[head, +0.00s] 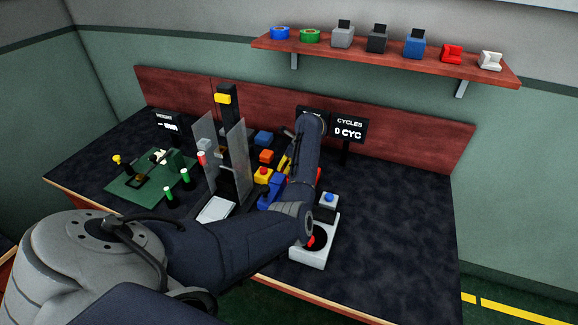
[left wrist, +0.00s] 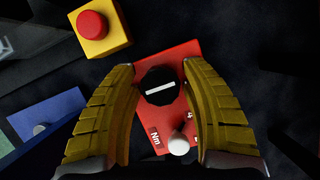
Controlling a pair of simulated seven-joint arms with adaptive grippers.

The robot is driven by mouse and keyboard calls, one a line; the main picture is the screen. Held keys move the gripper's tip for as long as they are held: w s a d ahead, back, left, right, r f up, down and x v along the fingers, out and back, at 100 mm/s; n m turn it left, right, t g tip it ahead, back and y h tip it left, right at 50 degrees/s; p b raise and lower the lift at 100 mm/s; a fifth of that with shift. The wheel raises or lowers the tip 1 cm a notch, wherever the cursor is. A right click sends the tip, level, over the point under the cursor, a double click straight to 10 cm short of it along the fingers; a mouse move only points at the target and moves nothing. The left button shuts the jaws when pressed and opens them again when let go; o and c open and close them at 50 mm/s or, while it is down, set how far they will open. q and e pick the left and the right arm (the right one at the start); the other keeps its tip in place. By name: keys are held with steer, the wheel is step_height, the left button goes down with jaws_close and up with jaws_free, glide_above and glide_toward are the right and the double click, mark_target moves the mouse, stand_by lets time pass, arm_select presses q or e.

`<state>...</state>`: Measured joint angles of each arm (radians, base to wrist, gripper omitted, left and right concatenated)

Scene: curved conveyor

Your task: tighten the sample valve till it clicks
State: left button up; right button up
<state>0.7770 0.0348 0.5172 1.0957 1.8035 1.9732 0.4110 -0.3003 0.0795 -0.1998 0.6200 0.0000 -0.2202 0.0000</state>
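The valve shows in the left wrist view as a black knob (left wrist: 160,85) with a white bar, on a red panel (left wrist: 190,56). I take this to be the sample valve. The panel carries an "Nm" mark and a white ball (left wrist: 179,145). My left gripper (left wrist: 160,90) has its two yellow ribbed fingers on either side of the knob. The fingertips are very close to it; contact cannot be told. In the head view my left gripper (head: 284,164) shows only partly, beside my arm, which hides much of the panel. My right gripper is not in view.
A yellow box with a red button (left wrist: 93,26) sits beside the panel; it also shows in the head view (head: 263,175). A blue block (head: 271,190) is near it. A white joystick base (head: 314,251) stands at the front. The right side of the table (head: 400,210) is clear.

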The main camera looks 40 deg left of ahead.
arm_select(q)
steer(key=c, duration=0.9)
steer(key=shift+m, duration=0.3)
steer(key=m+t, duration=0.1)
steer(key=m, duration=0.1)
steer(key=m+t, duration=0.1)
steer(key=m, duration=0.2)
steer(key=shift+a+r+m+t, duration=0.1)
steer(key=shift+m+t, duration=0.2)
steer(key=m+h, duration=0.1)
steer(key=m, duration=0.1)
steer(key=m+t, duration=0.1)
steer(key=m, duration=0.2)
steer(key=shift+w+r+h, duration=0.1)
steer(key=shift+h, duration=0.3)
steer(key=shift+m+t, duration=0.3)
steer(key=shift+m, duration=0.1)
steer(key=shift+r, duration=0.1)
steer(key=o, duration=0.8)
steer(key=shift+w, duration=0.1)
steer(key=o, duration=0.5)
steer(key=shift+f, duration=0.2)
